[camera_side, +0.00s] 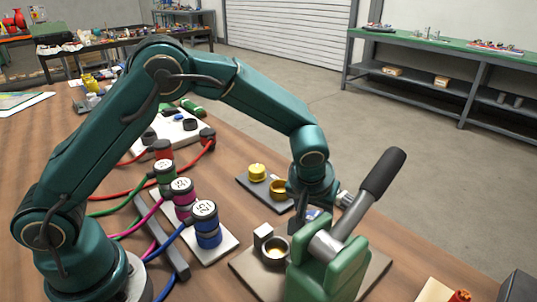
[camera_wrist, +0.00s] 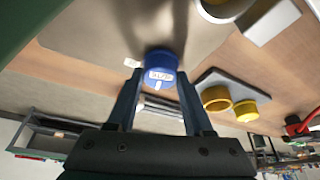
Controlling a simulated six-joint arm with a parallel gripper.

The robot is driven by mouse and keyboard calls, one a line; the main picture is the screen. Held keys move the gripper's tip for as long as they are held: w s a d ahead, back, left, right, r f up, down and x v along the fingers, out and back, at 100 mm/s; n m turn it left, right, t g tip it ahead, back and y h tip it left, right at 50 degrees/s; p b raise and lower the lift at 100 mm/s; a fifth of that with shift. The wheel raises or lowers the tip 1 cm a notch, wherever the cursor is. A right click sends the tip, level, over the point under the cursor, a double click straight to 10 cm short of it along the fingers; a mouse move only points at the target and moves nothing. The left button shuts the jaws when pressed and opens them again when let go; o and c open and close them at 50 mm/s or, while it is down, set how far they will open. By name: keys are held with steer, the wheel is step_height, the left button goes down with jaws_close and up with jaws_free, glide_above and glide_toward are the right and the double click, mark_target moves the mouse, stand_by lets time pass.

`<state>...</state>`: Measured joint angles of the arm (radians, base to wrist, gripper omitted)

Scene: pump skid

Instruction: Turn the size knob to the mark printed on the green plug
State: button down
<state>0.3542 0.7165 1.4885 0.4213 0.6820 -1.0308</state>
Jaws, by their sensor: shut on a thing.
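The size knob seems to be the blue knob (camera_wrist: 161,60), with a white marked label and a white line on its face, in the wrist view. My gripper (camera_wrist: 158,82) has its two fingers on either side of it, shut on it. In the side view my gripper (camera_side: 315,208) is behind the green lever press (camera_side: 325,270), and only a bit of blue shows there. The green plug (camera_side: 165,188) stands upright at left on a green cable, in a row with others. Its pale top (camera_side: 164,166) bears dark printing too small to read.
A magenta plug (camera_side: 183,204), a blue plug (camera_side: 208,238) and a red plug (camera_side: 162,148) stand near the green one. The press's black-handled lever (camera_side: 383,172) rises beside my gripper. A grey plate (camera_side: 243,183) holds a yellow cap (camera_side: 257,172) and yellow ring (camera_side: 278,187).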

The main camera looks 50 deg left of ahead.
mark_target(310, 217)
stand_by(0.5)
steer(key=shift+c, duration=1.5)
jaws_free()
steer(key=r, duration=0.4)
steer(key=shift+s+a+r, duration=0.1)
steer(key=shift+a+r, duration=0.25)
steer(key=s+a+r, duration=0.2)
steer(key=a+r, duration=0.4)
steer(key=a, duration=0.4)
steer(key=shift+s+a+r, duration=0.15)
steer(key=shift+s+a, duration=0.15)
